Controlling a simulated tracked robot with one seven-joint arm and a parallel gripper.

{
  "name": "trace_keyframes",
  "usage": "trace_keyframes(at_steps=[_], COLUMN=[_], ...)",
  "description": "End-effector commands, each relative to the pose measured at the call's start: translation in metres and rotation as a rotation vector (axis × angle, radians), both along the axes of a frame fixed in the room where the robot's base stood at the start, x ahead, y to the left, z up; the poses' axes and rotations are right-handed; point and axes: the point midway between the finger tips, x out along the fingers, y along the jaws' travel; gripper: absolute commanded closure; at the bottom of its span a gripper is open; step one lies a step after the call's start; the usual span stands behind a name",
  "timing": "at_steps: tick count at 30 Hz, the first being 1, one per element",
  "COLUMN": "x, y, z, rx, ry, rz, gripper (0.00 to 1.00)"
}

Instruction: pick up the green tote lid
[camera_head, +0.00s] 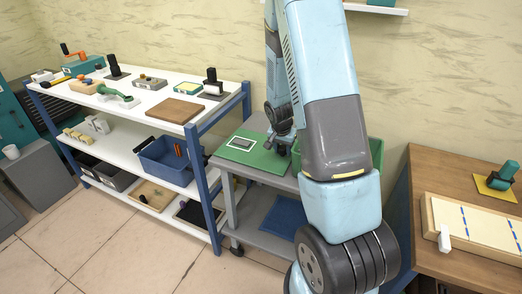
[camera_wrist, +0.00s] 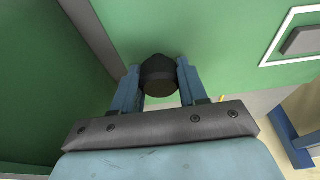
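The green tote lid (camera_head: 239,155) is a flat green plate on top of the grey cart in the head view. It has a white-outlined rectangle with a grey patch and a black knob. In the wrist view, the lid (camera_wrist: 225,50) fills the upper right, and its black knob (camera_wrist: 158,77) stands between my two blue fingers. My gripper (camera_wrist: 158,72) is around the knob, with a finger against each side and no clear gap. In the head view my arm hides part of the lid's right side and the fingertips are hard to make out.
A green tote (camera_head: 376,151) stands right of the lid, partly behind my arm. A white-topped shelf (camera_head: 139,97) with several tools is to the left, its blue post close to the cart. A wooden bench (camera_head: 428,180) stands to the right.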

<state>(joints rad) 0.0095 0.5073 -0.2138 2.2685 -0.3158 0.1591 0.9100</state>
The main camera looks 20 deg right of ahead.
Motion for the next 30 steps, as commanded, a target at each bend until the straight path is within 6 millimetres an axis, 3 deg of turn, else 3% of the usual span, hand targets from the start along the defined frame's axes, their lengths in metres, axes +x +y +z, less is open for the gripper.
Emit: trace_keyframes(at_steps=[12,23,30], x=[0.0,0.001,0.001], y=[0.0,0.0,0.0], z=[0.0,0.009,0.048], rx=[0.0,0.0,0.0], ry=[0.0,-0.003,-0.007], rz=[-0.001,0.0,-0.001], gripper=[0.96,0.96,0.96])
